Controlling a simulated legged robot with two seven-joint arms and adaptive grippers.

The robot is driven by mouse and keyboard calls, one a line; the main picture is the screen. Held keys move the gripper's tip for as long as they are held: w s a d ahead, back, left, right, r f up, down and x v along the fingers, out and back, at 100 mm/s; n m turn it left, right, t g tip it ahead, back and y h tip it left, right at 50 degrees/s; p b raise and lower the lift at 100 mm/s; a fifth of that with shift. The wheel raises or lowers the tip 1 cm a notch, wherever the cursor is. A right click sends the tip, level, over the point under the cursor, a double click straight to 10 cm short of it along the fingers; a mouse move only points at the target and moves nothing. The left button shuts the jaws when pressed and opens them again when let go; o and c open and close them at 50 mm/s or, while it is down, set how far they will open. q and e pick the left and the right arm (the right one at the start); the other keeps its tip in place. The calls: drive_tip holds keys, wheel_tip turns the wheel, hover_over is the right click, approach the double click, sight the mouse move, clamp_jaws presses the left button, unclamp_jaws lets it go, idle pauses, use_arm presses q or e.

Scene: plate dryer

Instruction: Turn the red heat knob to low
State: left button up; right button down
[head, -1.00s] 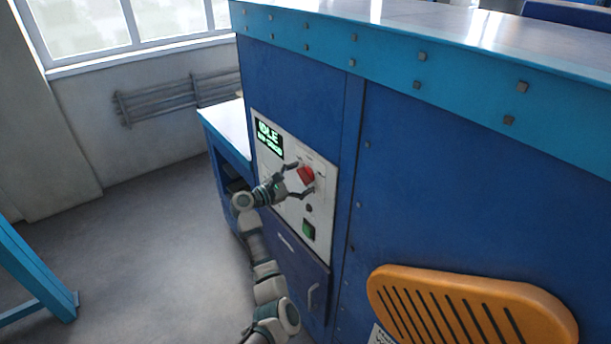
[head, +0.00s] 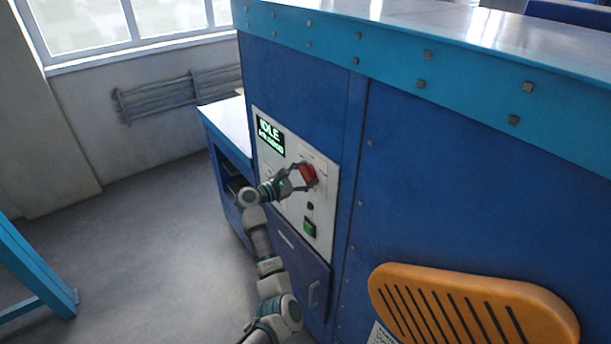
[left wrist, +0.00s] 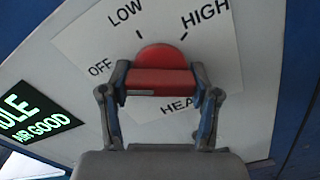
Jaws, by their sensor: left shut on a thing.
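The red heat knob (head: 308,173) is on the white control panel (head: 322,222) of the blue machine. In the left wrist view the knob (left wrist: 160,72) sits among the printed words OFF, LOW, HIGH and a partly covered HEAT label. My left gripper (head: 303,176) is shut on the knob, with one finger on each side of it in the left wrist view (left wrist: 161,88). A short dark mark stands above the knob towards LOW, but I cannot tell the knob's exact setting. My right gripper is not in view.
A lit display (head: 270,138) reads IDLE above the gripper. A green switch (head: 310,228) and a small dark button (head: 310,206) sit below the knob. An orange slotted pad (head: 470,308) is at the lower right. Open floor (head: 150,240) lies to the left.

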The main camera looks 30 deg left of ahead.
use_arm(q)
drive_tip(key=shift+f, duration=0.45)
drive_tip(key=shift+m+b, duration=0.3)
drive_tip(key=shift+m, duration=0.3)
drive_tip(key=m+b, duration=0.1)
drive_tip(key=m, duration=0.2)
drive_tip(key=shift+a, duration=0.1)
drive_tip(key=m+b, duration=0.1)
drive_tip(key=m, duration=0.2)
drive_tip(key=shift+b, duration=0.35)
drive_tip(key=m+b, duration=0.2)
drive_tip(key=m, duration=0.1)
drive_tip(key=shift+r+m, duration=0.15)
drive_tip(key=shift+m, duration=0.55)
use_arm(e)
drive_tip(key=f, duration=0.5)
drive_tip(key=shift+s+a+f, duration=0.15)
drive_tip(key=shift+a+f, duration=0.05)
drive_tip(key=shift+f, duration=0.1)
use_arm(q)
drive_tip(key=shift+r, duration=0.1)
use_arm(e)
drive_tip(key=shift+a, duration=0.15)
